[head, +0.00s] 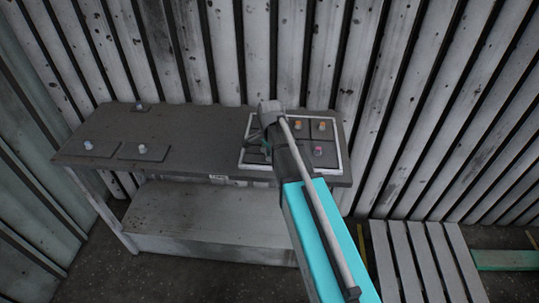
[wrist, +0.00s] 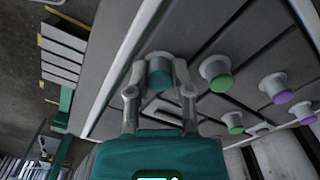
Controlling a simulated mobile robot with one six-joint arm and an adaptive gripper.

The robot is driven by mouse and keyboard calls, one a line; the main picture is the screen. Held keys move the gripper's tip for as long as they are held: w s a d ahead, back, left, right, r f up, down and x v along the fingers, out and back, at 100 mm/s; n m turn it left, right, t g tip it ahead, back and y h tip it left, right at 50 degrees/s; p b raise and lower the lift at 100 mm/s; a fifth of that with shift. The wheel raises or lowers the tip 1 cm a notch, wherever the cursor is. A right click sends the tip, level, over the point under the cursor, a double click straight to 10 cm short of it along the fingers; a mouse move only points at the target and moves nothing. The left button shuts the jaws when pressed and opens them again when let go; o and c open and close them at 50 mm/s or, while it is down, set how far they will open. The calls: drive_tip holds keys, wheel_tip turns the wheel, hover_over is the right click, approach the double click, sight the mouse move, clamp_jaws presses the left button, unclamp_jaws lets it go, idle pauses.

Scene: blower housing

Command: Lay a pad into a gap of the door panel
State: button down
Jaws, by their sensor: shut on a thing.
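The door panel (head: 325,172) lies on the right end of the bench, a dark board with a pale rim; its rim (wrist: 122,65) also shows in the wrist view. Several dark pads with coloured knobs lie within it. My gripper (wrist: 160,74) is shut on a pale knob with a teal top (wrist: 160,76), which belongs to a pad. It is over the left part of the panel, near the rim. In the head view my arm hides the gripper and much of that part. I cannot tell whether the held pad is seated or above the panel.
Loose pads with knobs lie on the left of the bench (head: 220,150): one at the left (head: 92,145), one beside it (head: 142,150), and one at the back edge (head: 140,107). A corrugated wall rises behind. A slatted pallet (head: 425,260) stands right of the bench.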

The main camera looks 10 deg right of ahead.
drive_tip(key=shift+c, duration=2.2)
unclamp_jaws()
drive_tip(key=shift+o, duration=0.2)
drive_tip(key=o, duration=0.4)
wheel_tip(320, 180, up, 7)
drive_tip(key=p, duration=0.7)
drive_tip(key=shift+s, duration=0.1)
